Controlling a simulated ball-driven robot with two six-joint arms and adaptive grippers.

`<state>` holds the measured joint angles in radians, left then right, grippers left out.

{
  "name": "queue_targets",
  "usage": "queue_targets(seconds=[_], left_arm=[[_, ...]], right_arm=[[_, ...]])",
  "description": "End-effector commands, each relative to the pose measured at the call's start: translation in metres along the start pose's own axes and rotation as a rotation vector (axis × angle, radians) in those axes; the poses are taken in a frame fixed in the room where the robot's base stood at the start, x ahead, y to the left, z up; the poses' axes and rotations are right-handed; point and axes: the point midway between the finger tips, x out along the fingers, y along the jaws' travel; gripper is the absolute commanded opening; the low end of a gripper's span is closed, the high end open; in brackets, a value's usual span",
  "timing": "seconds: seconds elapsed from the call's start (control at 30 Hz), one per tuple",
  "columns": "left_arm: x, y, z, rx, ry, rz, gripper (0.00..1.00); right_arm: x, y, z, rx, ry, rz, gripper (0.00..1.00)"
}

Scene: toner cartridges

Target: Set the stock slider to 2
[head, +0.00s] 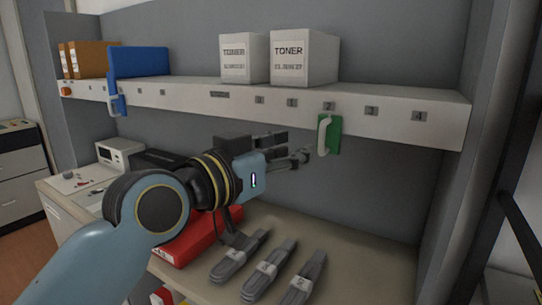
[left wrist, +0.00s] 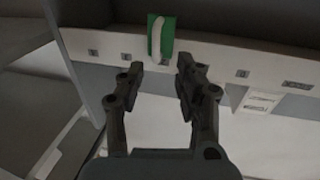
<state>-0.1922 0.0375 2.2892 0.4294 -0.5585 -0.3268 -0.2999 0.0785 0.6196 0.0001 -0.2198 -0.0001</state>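The green slider (head: 334,138) with a white loop handle (head: 323,134) hangs on the front edge of the shelf, directly below the label 2 (head: 328,106). In the left wrist view the green slider (left wrist: 169,40) shows just beyond my fingertips. My left gripper (head: 297,146) is level with the handle and just left of it. Its two fingers are apart with nothing between them; it also shows in the left wrist view (left wrist: 161,65). Whether a fingertip touches the handle is hard to tell. My right gripper is not in view.
The shelf edge (head: 200,99) carries labels 0, 1, 3 and 4 too. Two white toner boxes (head: 304,58) stand on top. Below, a red box (head: 190,240) and grey bundled items (head: 268,272) lie on the counter.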

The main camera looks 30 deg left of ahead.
Motion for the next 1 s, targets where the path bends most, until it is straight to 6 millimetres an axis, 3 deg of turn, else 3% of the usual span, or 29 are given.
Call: queue_targets(seconds=[0.1,0.3,0.87,0.93,1.0], left_arm=[[-0.024,0.0,0.001,0.004,-0.004,0.002,0.34],[-0.045,0.0,0.001,0.002,-0.002,0.001,0.34],[-0.047,0.0,0.001,0.001,-0.004,0.001,0.34],[-0.049,0.001,0.01,0.003,-0.042,0.002,0.34],[-0.056,0.003,0.032,0.007,-0.137,0.004,0.34]], right_arm=[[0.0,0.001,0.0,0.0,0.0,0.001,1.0],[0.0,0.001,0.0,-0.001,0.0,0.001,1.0],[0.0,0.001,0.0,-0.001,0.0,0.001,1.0],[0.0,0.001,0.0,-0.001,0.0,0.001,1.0],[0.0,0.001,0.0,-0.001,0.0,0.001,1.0]])
